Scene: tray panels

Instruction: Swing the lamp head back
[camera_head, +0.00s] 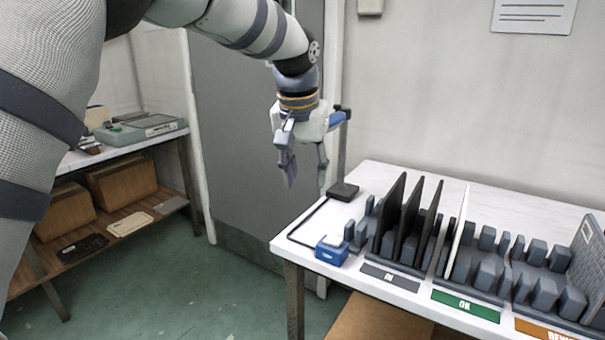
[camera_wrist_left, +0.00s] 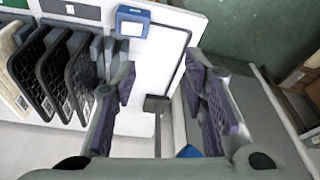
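A desk lamp stands at the table's left back corner, with a dark square base (camera_head: 343,191) and a thin grey post (camera_head: 343,150). Its blue lamp head (camera_head: 336,119) sits at the top of the post, partly hidden behind my left gripper. My left gripper (camera_head: 306,172) points down and is open and empty, just left of the post. In the left wrist view the lamp base (camera_wrist_left: 157,103) shows between the spread fingers, and a bit of the blue head (camera_wrist_left: 189,151) shows low near the right finger. Whether a finger touches the head, I cannot tell. My right gripper is not in view.
A blue box (camera_head: 331,251) sits at the table's front left, with a cable running to the lamp base. Racks with dark panels (camera_head: 409,222) and a white panel (camera_head: 457,232) stand right of the lamp. A shelf (camera_head: 130,137) stands at the far left.

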